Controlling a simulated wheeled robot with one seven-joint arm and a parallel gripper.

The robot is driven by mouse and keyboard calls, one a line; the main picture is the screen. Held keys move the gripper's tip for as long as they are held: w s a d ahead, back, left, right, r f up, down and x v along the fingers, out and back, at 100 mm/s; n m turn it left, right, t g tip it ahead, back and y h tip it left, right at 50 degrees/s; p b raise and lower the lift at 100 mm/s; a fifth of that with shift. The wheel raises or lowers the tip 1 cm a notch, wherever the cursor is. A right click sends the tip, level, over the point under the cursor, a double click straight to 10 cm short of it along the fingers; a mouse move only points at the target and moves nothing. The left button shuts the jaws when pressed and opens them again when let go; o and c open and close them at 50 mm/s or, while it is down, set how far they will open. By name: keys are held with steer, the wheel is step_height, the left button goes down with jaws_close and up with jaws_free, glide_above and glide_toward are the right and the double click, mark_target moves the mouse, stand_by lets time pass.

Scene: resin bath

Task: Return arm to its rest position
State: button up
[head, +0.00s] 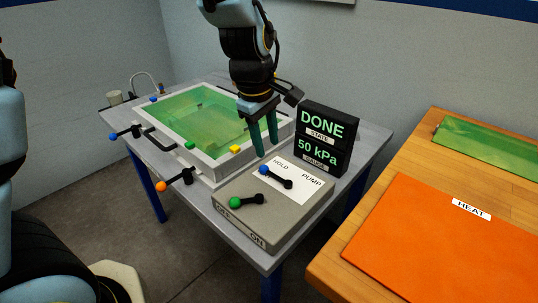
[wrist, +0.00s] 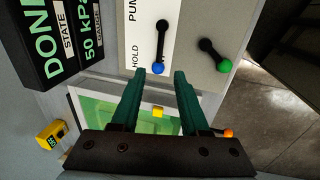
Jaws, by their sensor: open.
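My gripper (head: 264,138) hangs above the grey table, fingers pointing down, between the resin bath and the control box. In the wrist view its two green fingers (wrist: 160,75) are apart with nothing held between them. The control box (head: 232,192) carries a blue-knobbed lever (head: 264,170) by the HOLD and PUMP label and a green-knobbed lever (head: 236,203) by OFF and ON. The black display (head: 326,137) reads DONE and 50 kPa. The white-framed bath (head: 219,173) holds a green sheet or liquid. My upper arm is cut off by the top edge.
An orange HEAT mat (head: 430,240) and a green panel (head: 490,145) lie on the wooden table (head: 400,165) at right. A yellow device (wrist: 50,140) shows in the wrist view. Walls stand behind.

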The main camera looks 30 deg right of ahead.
steer(key=shift+a+r, duration=0.15)
steer(key=shift+r, duration=0.55)
steer(key=w+a+m, duration=0.1)
steer(key=w+a, duration=0.3)
steer(key=a, duration=0.4)
steer(key=w+a+m+t+y, duration=0.1)
steer(key=w+a, duration=0.2)
steer(key=a, duration=0.5)
steer(key=w+a+m, duration=0.1)
steer(key=w+a, duration=0.3)
steer(key=a, duration=0.4)
steer(key=s+a+m+y, duration=0.1)
steer(key=a, duration=0.9)
steer(key=shift+s+a+f, duration=0.3)
steer(key=shift+s+f, duration=0.05)
steer(key=shift+f, duration=0.1)
